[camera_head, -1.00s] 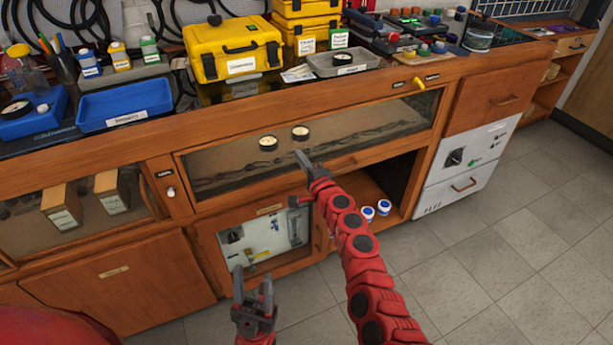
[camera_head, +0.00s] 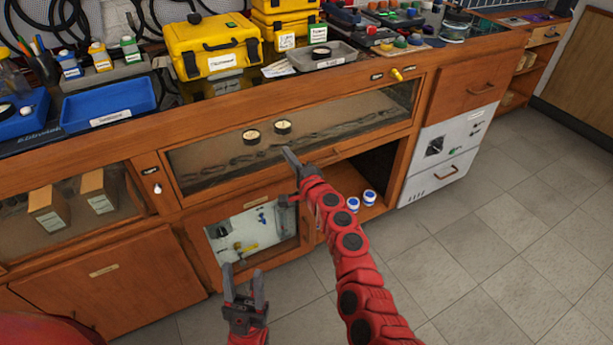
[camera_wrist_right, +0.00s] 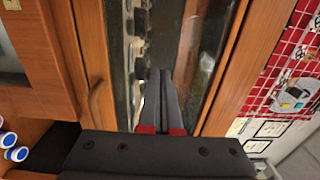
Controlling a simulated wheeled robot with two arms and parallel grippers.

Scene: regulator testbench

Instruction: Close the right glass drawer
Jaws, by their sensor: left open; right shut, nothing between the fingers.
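The right glass drawer (camera_head: 345,115) is a wide wood-framed pane under the bench top, with two round gauges (camera_head: 252,135) behind the glass. I cannot tell how far it stands out. My right gripper (camera_head: 287,152) is shut and empty, its tip at the lower part of the glass front, left of the drawer's handle. In the right wrist view its fingers (camera_wrist_right: 163,75) point at the glass (camera_wrist_right: 215,45), and a wooden handle (camera_wrist_right: 98,103) shows on the frame to the left. Contact is unclear. My left gripper (camera_head: 244,290) is open and empty, low in front of the cabinet.
Below are a glass-fronted compartment (camera_head: 251,232) and an open shelf with blue-and-white jars (camera_head: 361,200). Another glass front (camera_head: 75,205) is at left, a white drawer unit (camera_head: 440,160) at right. The bench top (camera_head: 180,112) carries yellow cases and trays. The floor (camera_head: 510,250) at right is clear.

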